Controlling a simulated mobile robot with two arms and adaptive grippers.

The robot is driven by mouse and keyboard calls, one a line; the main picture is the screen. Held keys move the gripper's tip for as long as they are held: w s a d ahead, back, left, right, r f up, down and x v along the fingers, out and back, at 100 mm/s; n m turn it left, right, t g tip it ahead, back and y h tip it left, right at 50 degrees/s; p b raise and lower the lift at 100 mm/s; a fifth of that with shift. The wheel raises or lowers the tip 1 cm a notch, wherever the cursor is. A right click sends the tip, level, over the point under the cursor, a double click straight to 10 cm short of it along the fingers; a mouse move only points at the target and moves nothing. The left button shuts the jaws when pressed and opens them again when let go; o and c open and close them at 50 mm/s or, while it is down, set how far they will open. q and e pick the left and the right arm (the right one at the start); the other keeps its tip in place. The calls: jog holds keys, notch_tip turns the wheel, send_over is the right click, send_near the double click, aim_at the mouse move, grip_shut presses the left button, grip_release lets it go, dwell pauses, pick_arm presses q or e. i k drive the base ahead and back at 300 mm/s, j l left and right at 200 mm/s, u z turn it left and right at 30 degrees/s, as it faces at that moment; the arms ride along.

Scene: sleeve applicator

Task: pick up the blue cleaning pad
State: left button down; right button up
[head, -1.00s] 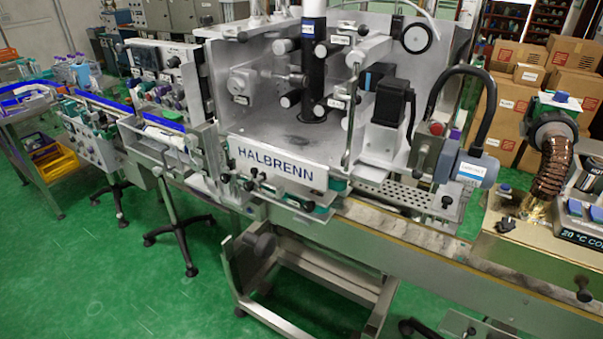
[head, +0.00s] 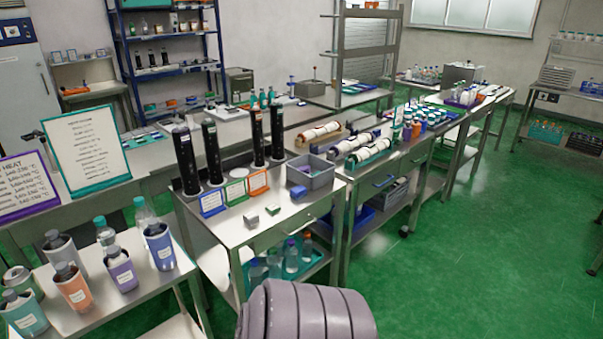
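A small blue block (head: 298,192), which may be the blue cleaning pad, sits at the front left of a grey bin (head: 318,178) on the steel table (head: 285,228). It is too small to tell for certain what it is. Two small grey-green blocks, one at the left (head: 250,220) and one at the right (head: 272,210), lie on the same table nearer its front edge. Neither of my grippers is in view.
Black cylinders (head: 185,160) and framed labels (head: 212,202) stand behind the blocks. Labelled cups and bottles (head: 122,270) fill the table at left. A ribbed mauve-grey shape (head: 300,312) covers the bottom centre. Green floor (head: 480,260) is open at right.

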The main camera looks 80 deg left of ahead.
aim_at(299, 192)
jog(key=u, duration=2.8)
jog(key=z, duration=3)
jog(key=u, duration=3)
